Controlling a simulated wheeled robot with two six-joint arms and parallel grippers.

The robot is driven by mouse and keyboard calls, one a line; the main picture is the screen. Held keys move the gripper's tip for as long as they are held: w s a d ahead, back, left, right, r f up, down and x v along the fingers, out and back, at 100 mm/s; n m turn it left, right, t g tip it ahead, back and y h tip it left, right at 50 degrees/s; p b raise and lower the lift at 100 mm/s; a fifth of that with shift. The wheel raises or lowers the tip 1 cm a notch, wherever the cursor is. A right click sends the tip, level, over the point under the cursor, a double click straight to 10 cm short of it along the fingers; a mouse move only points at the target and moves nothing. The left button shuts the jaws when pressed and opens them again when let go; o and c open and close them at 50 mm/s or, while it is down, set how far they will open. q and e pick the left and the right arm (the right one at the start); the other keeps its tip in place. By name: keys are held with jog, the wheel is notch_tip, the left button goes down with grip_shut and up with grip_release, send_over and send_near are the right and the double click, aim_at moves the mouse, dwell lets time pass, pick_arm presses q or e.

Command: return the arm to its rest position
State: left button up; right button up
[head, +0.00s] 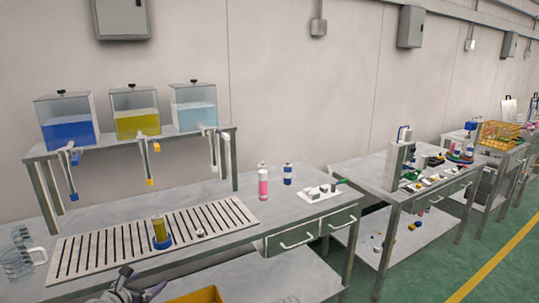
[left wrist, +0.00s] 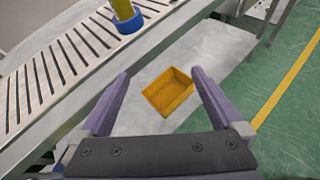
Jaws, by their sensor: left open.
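My left gripper (head: 142,287) shows at the bottom edge of the head view, in front of the bench. In the left wrist view its two purple fingers (left wrist: 160,76) are spread apart with nothing between them. Beyond them a yellow bin (left wrist: 168,91) lies on the lower shelf. A yellow cylinder in a blue ring (head: 160,236) stands on the slatted rack (head: 95,250); part of it also shows at the top of the left wrist view (left wrist: 128,22). My right gripper is not in view.
Three tanks of blue, yellow and light blue liquid stand on a raised shelf (head: 180,136). A pink bottle (head: 263,183), a blue-and-white bottle (head: 287,174) and a glass jug (head: 18,262) stand on the bench. A cluttered second bench (head: 365,172) is to the right.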

pick_arm(q)
jog(key=s+d+f+m+g+h+p, duration=0.1)
jog(key=s+d+f+m+g+p, duration=0.15)
jog(key=d+m, duration=0.65)
jog(key=s+d+f+m+g+h+p, duration=0.15)
jog(key=d+m+g, duration=0.25)
jog(key=d+m, duration=0.45)
jog(key=s+d+f+m+g+y+p, duration=0.1)
jog(key=s+d+m+g+y, duration=0.4)
jog(key=s+d+m, duration=0.7)
jog(key=s+m+g+p, duration=0.1)
jog(key=m, duration=0.6)
jog(key=shift+s+f+g, duration=0.25)
jog(key=shift+g, duration=0.1)
